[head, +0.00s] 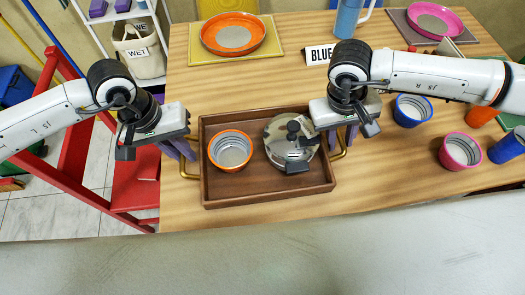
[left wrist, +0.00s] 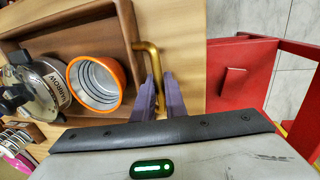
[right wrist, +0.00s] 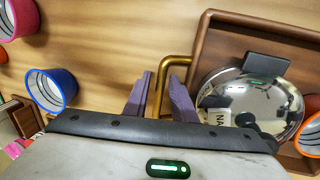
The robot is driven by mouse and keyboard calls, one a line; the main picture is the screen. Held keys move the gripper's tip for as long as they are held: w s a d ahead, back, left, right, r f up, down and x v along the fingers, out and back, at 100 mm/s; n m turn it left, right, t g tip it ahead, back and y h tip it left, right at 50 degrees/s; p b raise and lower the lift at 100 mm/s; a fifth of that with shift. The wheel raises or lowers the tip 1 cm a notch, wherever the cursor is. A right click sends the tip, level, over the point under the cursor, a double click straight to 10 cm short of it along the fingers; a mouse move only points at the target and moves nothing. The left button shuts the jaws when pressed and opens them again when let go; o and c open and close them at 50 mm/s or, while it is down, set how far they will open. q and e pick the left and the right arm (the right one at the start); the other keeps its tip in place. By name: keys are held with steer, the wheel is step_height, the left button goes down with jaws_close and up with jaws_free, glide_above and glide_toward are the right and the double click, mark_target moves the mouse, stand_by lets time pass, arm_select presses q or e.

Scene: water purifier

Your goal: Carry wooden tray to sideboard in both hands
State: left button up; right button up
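The brown wooden tray (head: 265,196) rests on the wooden table and has a brass handle at each end. It holds an orange cup (head: 231,150) and a silver lidded pot (head: 291,145). My left gripper (head: 180,150) is at the tray's left handle; in the left wrist view its purple fingers (left wrist: 160,82) close on the brass bar (left wrist: 154,60). My right gripper (head: 342,138) is at the right handle; in the right wrist view its fingers (right wrist: 161,78) straddle the bar (right wrist: 163,92) with gaps beside it. The sideboard cannot be identified.
Blue (head: 412,110) and pink (head: 460,151) cups stand right of the tray. An orange plate (head: 233,34) on a yellow mat and a BLUE sign (head: 319,54) lie behind. A red chair (head: 135,185) stands left of the table. Table space behind the tray is clear.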

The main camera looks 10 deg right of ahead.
arm_select(q)
jaws_close()
arm_select(e)
jaws_close()
arm_select(q)
steer(key=shift+r, duration=0.15)
arm_select(e)
steer(key=shift+r, duration=0.15)
